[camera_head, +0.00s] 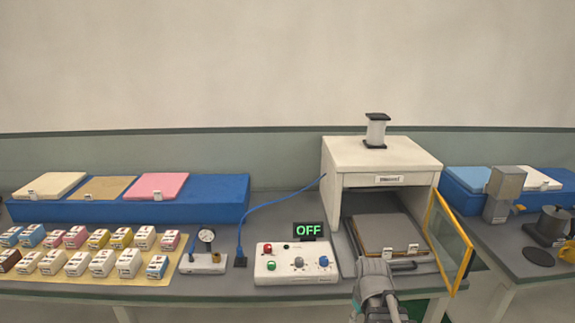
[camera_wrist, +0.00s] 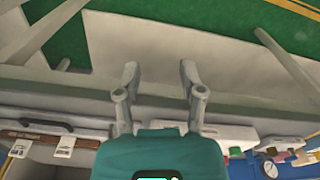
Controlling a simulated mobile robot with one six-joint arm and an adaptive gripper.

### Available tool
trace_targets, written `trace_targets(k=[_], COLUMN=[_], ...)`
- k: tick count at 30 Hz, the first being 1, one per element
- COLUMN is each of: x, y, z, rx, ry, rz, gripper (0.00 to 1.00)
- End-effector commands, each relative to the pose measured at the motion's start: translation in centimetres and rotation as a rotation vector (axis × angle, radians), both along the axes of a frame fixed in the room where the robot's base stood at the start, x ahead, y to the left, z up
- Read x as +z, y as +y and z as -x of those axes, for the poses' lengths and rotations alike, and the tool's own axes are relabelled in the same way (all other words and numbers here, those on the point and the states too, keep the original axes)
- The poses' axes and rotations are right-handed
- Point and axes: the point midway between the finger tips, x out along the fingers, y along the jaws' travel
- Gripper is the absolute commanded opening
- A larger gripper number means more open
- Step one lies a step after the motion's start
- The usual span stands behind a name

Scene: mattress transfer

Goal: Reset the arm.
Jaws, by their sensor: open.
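My gripper (camera_wrist: 159,73) shows in the wrist view with its two grey fingers spread apart and nothing between them. Beyond the fingers are the pale underside area of the bench and the green floor. In the head view my grey wrist (camera_head: 376,282) is in front of the white cabinet (camera_head: 385,157), at the bench's front edge. The fingertips are hard to make out there. A tray (camera_head: 388,235) with a dark handle and two small labels lies in the cabinet's opening, just beyond my wrist. The wrist view shows its dark handle (camera_wrist: 46,125) at lower left.
The cabinet's yellow-framed door (camera_head: 448,243) stands open to the right of my wrist. A control box (camera_head: 297,263) reading OFF and a pressure gauge (camera_head: 206,237) stand to the left. Blue blocks (camera_head: 222,196) and several small labelled samples lie farther left. Open floor (camera_wrist: 285,25) lies before the bench.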

Motion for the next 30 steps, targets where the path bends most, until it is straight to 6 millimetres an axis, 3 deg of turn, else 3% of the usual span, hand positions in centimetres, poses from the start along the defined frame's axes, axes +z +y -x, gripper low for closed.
trace_targets(k=[9, 30], x=[-1.3, -1.4], y=[3.0, 3.4], z=[2.5, 2.7], rx=[-0.249, -0.287], ry=[0.028, 0.031], rz=[0.008, 0.009], gripper=[0.51, 0.51])
